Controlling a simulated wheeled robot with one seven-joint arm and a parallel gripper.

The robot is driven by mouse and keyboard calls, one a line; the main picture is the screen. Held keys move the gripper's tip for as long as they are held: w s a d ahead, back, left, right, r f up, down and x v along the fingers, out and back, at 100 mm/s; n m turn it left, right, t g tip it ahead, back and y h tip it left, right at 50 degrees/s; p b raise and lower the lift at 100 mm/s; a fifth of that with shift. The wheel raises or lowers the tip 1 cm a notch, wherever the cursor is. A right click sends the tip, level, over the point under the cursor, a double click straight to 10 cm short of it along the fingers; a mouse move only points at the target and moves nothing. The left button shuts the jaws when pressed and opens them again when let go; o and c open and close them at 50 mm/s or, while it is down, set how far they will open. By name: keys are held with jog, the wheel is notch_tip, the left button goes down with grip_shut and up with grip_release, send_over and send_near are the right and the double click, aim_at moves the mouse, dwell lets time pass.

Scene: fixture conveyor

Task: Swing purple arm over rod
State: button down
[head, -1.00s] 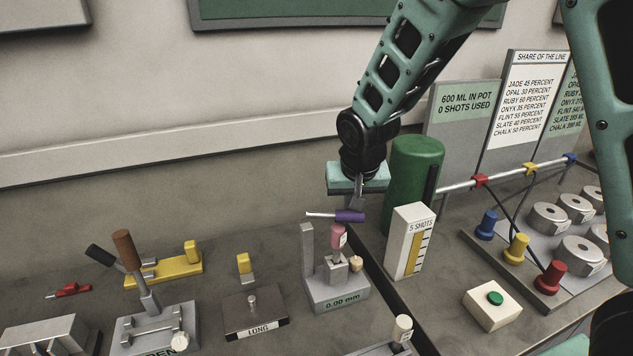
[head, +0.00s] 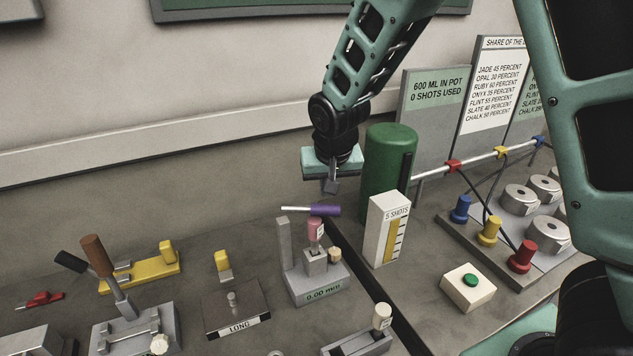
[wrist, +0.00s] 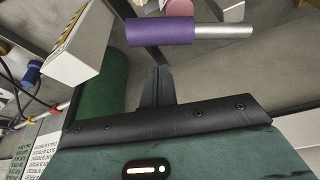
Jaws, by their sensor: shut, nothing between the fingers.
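The purple arm (head: 325,210) is a purple sleeve on a silver bar. It lies level, its silver end by the grey post of the 0.00 mm fixture (head: 318,288), its purple end to the right. A pink cylinder (head: 315,229) stands upright on the fixture's block, just below the purple sleeve. I cannot tell which part is the rod. My gripper (head: 331,188) is shut and empty, just above and behind the purple sleeve in the head view. In the wrist view, the purple sleeve (wrist: 162,31) lies beyond the shut fingertips (wrist: 158,72), with a visible gap.
A green cylinder (head: 386,170) and the 5 SHOTS block (head: 386,229) stand close at right. A small cream peg (head: 334,255) sits on the fixture beside the pink cylinder. The LONG block (head: 236,308) is to the left. The bench behind the fixture is mostly clear.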

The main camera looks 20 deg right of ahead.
jog(key=w+d+r+b+v, duration=0.1)
jog(key=w+b+v, duration=0.1)
jog(key=v, duration=0.8)
jog(key=s+a+f+n+g, duration=0.1)
jog(key=s+a+f+n, duration=0.1)
jog(key=s, duration=0.7)
jog(key=s+a+f+n+g+y, duration=0.1)
jog(key=s+a+f+n, duration=0.2)
jog(key=s, duration=0.6)
jog(key=s+a+f+n+g, duration=0.2)
jog(key=s+n, duration=0.3)
jog(key=s, duration=0.4)
jog(key=shift+s+a+f, duration=0.35)
jog(key=shift+a+f, duration=0.1)
jog(key=shift+a, duration=0.35)
jog(key=shift+b, duration=0.3)
